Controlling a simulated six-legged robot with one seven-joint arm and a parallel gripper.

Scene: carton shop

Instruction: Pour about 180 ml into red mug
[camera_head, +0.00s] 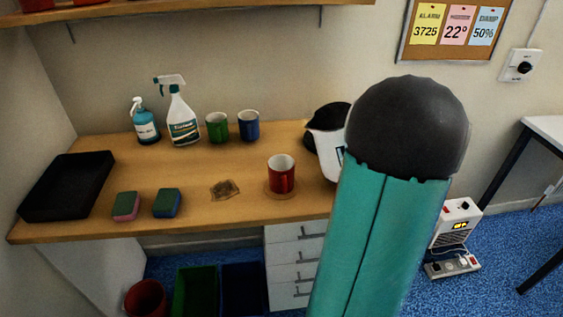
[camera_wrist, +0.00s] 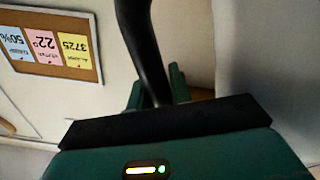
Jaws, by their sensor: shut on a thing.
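The red mug (camera_head: 281,177) stands upright on a round brown coaster (camera_head: 269,189) near the front of the wooden desk. Its inside looks pale; I cannot tell the liquid level. A white kettle or jug with a black top (camera_head: 325,143) is just right of the mug, mostly hidden behind my arm. I cannot tell whether it touches the desk, and no stream shows. In the wrist view my gripper (camera_wrist: 158,88) has its green fingers shut around a black handle (camera_wrist: 146,45), which appears to be the jug's. In the head view the gripper is hidden by my arm.
A green mug (camera_head: 217,128), a blue mug (camera_head: 248,126), a spray bottle (camera_head: 183,120) and a blue pump bottle (camera_head: 145,122) stand at the back. A black tray (camera_head: 35,205), two sponges (camera_head: 126,206) (camera_head: 166,203) and a brown stain or cloth (camera_head: 225,190) lie left of the red mug.

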